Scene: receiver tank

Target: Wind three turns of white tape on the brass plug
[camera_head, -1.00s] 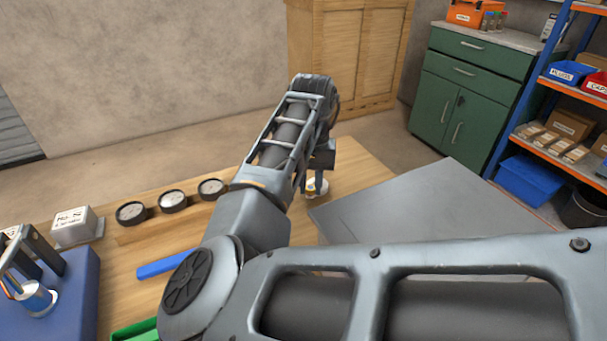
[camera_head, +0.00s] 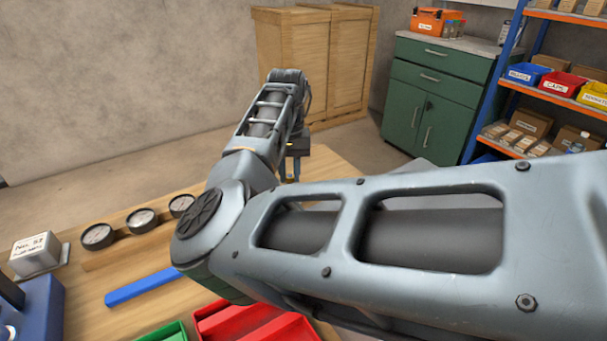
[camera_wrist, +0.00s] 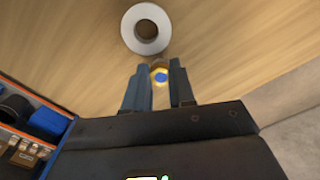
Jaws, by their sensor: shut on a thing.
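In the wrist view the brass plug (camera_wrist: 160,70) shows end-on as a small gold piece with a blue middle, between the two fingertips of my gripper (camera_wrist: 159,84). The gripper is shut on it. A white tape roll (camera_wrist: 147,29), a ring with a dark hole, appears just beyond the fingertips over the wooden bench. I cannot tell whether tape touches the plug. In the head view my gripper (camera_head: 290,172) points down near the bench's far edge, with the plug barely visible. My arm hides part of the bench, and the roll is not discernible there.
Three round gauges (camera_head: 142,220) stand in a row at the bench's left, near a labelled metal block (camera_head: 38,254). A blue bar (camera_head: 145,287), a red tray (camera_head: 217,320) and a green tray (camera_head: 172,334) lie nearer. A green cabinet (camera_head: 435,100) and shelving stand behind.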

